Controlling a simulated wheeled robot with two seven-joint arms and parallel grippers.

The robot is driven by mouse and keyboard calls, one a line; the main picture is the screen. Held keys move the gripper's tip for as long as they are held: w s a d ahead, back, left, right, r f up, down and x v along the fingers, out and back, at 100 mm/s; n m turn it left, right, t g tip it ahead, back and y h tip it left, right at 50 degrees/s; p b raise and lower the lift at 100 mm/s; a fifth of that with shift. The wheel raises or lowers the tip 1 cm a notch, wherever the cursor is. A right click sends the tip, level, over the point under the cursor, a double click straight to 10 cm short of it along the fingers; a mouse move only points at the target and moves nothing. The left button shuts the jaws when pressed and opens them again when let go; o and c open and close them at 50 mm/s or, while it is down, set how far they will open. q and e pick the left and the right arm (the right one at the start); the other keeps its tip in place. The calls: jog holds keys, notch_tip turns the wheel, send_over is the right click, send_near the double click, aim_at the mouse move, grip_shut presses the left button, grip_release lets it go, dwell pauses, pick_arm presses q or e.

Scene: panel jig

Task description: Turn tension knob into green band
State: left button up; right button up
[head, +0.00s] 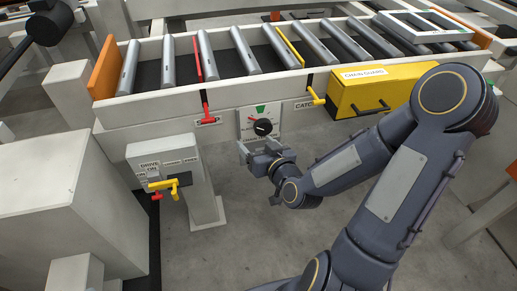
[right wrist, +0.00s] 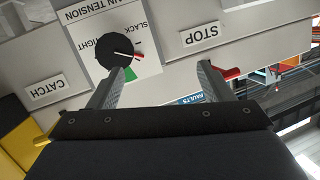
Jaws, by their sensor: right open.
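The tension knob (head: 263,127) is a round black dial on a white plate on the conveyor's front. In the right wrist view, upside down, the knob (right wrist: 114,48) has a red-and-white pointer towards SLACK, outside the green band (right wrist: 130,73). In the head view the green band (head: 260,107) is above the knob and the pointer is to its left. My right gripper (head: 257,148) is open and empty, just below and in front of the knob. In the wrist view the right gripper (right wrist: 160,72) has its left finger nearest the knob; the knob is not centred between the fingers.
A red STOP lever (head: 206,112) is left of the knob plate; a yellow CATCH lever (head: 315,97) and yellow box (head: 372,90) are to its right. A drive pedestal (head: 165,160) with a yellow handle (head: 165,184) stands at the lower left. Rollers lie above.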

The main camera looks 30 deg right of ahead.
aim_at(263, 131)
jog(key=d+f+m+t+h+b, duration=0.2)
jog(key=d+f+m+h+b, duration=0.1)
jog(key=d+f+m+h, duration=0.15)
pick_arm(q)
notch_tip(263, 131, down, 6)
jog(key=w, duration=0.1)
jog(key=shift+a+f+b, duration=0.15)
jog(key=shift+b, duration=0.3)
pick_arm(e)
jog(key=x, duration=0.8)
jog(key=shift+w+r, duration=0.2)
jog(key=shift+w, duration=0.1)
jog(key=c, duration=1)
jog(key=shift+o, duration=0.2)
jog(key=shift+a+y, duration=0.1)
jog(key=shift+y, duration=0.15)
